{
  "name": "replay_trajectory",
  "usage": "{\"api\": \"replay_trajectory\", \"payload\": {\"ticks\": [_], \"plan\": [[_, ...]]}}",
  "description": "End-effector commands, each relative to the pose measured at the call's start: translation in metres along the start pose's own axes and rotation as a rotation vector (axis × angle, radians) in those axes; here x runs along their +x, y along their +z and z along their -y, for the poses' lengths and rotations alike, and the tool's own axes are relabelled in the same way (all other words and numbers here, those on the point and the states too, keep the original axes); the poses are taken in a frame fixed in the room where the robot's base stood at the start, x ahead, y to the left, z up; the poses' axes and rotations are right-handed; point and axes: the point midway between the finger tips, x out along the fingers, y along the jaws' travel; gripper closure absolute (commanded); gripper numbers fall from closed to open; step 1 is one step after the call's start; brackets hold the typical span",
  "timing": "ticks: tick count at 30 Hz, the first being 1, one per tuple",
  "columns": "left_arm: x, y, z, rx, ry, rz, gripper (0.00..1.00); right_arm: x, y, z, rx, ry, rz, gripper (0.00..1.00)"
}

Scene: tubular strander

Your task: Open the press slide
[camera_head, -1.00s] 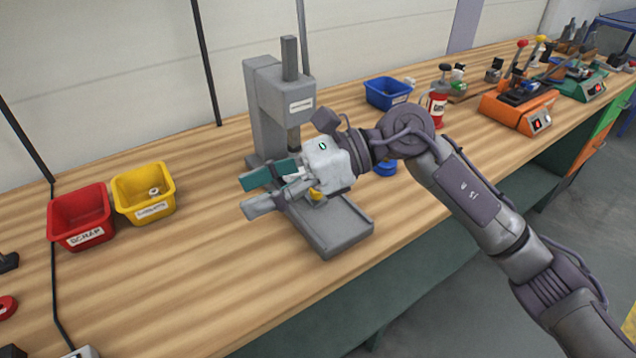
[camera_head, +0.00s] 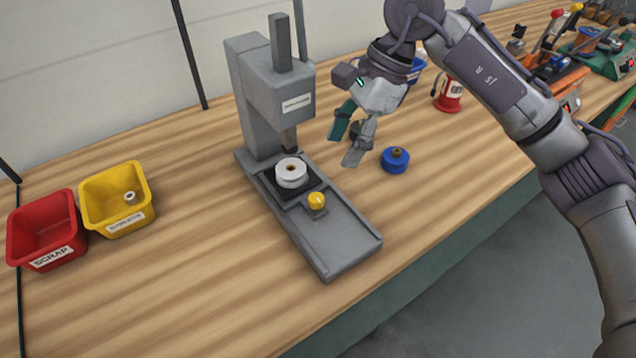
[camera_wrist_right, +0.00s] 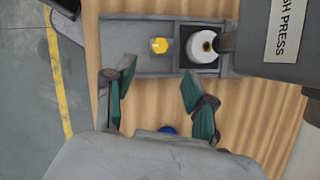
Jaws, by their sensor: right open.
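The grey press (camera_head: 262,90) stands on the bench with its ram above the base. The press slide, a dark square plate (camera_head: 270,183), lies on the base under the ram and carries a white round part (camera_head: 291,173). A yellow knob (camera_head: 317,200) sits at the slide's front end; it also shows in the right wrist view (camera_wrist_right: 159,45), near the white part (camera_wrist_right: 203,47). My right gripper (camera_head: 345,143) is open and empty, to the right of the press and apart from the knob. In the right wrist view its fingers (camera_wrist_right: 157,70) point toward the press base. My left gripper is not in view.
A blue round part (camera_head: 395,161) lies on the bench right of the press. A red bin (camera_head: 42,228) and yellow bin (camera_head: 118,200) stand at left.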

Motion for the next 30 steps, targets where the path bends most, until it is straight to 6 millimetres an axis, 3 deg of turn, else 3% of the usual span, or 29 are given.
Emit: {"api": "replay_trajectory", "payload": {"ticks": [3, 6, 10, 15, 21, 30], "plan": [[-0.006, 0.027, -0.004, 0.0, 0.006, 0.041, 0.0, 0.024, 0.001, -0.001, 0.0, 0.006, 0.003, 0.45], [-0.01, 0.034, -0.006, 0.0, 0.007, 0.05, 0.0, 0.046, 0.002, -0.001, 0.0, 0.007, 0.003, 0.45], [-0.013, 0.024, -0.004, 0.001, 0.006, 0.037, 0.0, 0.073, 0.002, -0.001, 0.0, 0.005, 0.004, 0.45], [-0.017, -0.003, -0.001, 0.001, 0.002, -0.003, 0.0, 0.101, 0.002, -0.001, -0.001, 0.004, 0.004, 0.45], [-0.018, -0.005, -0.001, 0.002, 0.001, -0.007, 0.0, 0.118, 0.001, -0.001, 0.0, 0.002, 0.003, 0.45], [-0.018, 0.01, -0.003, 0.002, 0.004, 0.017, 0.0, 0.12, 0.001, 0.0, 0.0, 0.001, 0.003, 0.45]]}}
